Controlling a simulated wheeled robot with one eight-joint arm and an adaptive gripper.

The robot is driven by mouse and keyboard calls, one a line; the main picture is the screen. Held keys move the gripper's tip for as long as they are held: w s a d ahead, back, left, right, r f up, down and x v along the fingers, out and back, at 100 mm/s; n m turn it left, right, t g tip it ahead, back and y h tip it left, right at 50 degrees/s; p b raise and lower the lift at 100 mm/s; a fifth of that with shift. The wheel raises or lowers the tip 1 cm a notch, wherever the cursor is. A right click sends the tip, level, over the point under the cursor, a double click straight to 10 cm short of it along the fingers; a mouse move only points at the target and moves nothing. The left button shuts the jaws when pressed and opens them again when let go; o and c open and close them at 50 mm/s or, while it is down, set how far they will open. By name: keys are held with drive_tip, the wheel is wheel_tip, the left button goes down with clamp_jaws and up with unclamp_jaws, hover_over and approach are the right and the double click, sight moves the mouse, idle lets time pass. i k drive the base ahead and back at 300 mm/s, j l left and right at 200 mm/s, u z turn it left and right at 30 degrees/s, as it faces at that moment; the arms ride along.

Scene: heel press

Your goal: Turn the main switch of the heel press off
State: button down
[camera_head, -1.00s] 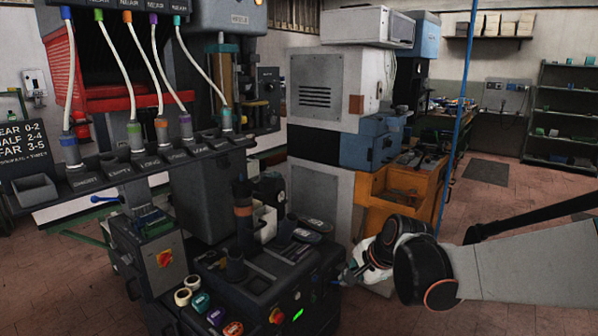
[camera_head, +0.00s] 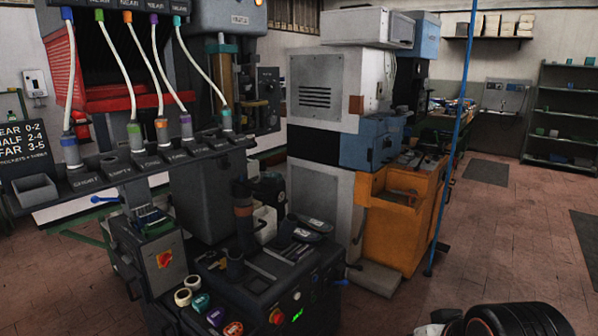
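The heel press (camera_head: 205,200) stands at the left with a dark base cabinet at its front. A green light (camera_head: 297,315) is lit on the cabinet front, beside a red button (camera_head: 277,316). My gripper is out of view; only dark and white parts of my arm show at the bottom right, well away from the switch.
Several coloured rolls (camera_head: 201,303) lie on the low ledge below the switch box. An orange cabinet (camera_head: 405,225) and a thin blue pole (camera_head: 454,150) stand to the right. The floor (camera_head: 500,240) at right is open.

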sight(168, 261)
drive_tip(key=k+j+u, duration=0.1)
drive_tip(key=j+u, duration=0.25)
drive_tip(key=j, duration=0.6)
drive_tip(key=j+u, duration=0.4)
drive_tip(key=j, duration=0.5)
drive_tip(key=i+l+u, duration=0.2)
drive_tip(key=u, duration=0.15)
drive_tip(key=i+l+u, duration=0.35)
drive_tip(key=k+z, duration=0.25)
drive_tip(key=z, duration=0.25)
drive_tip(key=i+j+u, duration=0.1)
drive_tip(key=u, duration=0.4)
drive_tip(key=i+l, duration=0.05)
drive_tip(key=i, duration=0.05)
